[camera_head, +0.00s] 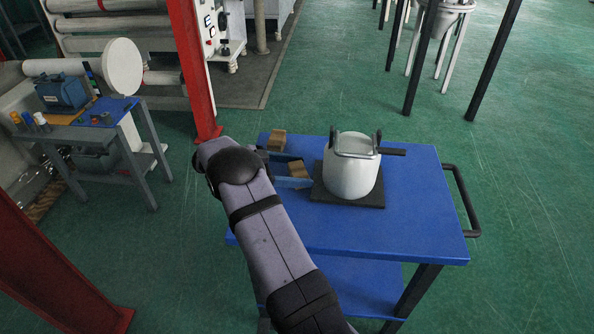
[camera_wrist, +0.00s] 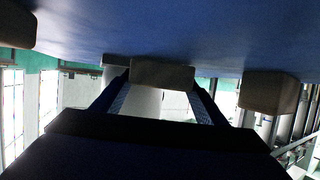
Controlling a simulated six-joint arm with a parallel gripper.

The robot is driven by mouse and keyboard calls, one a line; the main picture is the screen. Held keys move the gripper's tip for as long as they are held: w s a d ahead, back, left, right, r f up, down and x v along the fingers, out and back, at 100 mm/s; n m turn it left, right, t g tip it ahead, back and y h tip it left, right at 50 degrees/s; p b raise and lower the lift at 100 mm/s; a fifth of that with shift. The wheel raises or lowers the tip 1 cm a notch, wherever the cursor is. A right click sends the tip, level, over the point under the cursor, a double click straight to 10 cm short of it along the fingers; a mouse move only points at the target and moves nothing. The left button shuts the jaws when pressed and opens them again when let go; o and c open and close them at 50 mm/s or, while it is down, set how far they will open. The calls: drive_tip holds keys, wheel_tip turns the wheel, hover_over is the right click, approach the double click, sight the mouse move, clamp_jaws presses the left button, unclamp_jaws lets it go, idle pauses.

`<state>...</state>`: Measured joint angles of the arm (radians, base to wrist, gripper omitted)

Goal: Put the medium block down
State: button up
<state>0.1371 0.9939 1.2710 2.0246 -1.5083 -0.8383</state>
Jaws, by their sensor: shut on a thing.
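My gripper (camera_wrist: 160,97) is shut on a wooden block (camera_wrist: 162,72), with one blue finger on each side of it. This looks like the medium block. In the head view the held block (camera_head: 297,168) is at the blue fingers of my gripper (camera_head: 292,181), over the left part of the blue table. The wrist view is upside down, with the tabletop above. The held block is close to the tabletop; I cannot tell if it touches. A second wooden block (camera_head: 277,140) stands towards the back left, also at right in the wrist view (camera_wrist: 268,92). A third block (camera_wrist: 15,25) is at the wrist view's left edge.
A white pot (camera_head: 350,175) with a metal handle stands on a dark mat (camera_head: 372,199), just right of the held block. The blue table (camera_head: 420,220) is clear at its right and front. My arm hides its left front. A red post (camera_head: 190,70) rises behind.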

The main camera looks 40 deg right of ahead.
drive_tip(key=shift+f, duration=0.45)
drive_tip(key=shift+s+a+f, duration=0.1)
drive_tip(key=shift+s+f, duration=0.05)
drive_tip(key=shift+f, duration=0.15)
drive_tip(key=o, duration=1.2)
drive_tip(key=shift+f, duration=0.1)
drive_tip(key=shift+c, duration=0.2)
drive_tip(key=shift+w+d+r+v, duration=0.15)
drive_tip(key=shift+r+v, duration=0.1)
drive_tip(key=shift+v, duration=1.1)
drive_tip(key=shift+w+d+r+v, duration=0.1)
drive_tip(key=shift+r+v, duration=0.1)
drive_tip(key=shift+v, duration=1.15)
drive_tip(key=shift+w+d+r+v, duration=0.15)
drive_tip(key=shift+r+v, duration=0.1)
drive_tip(key=shift+v, duration=1.05)
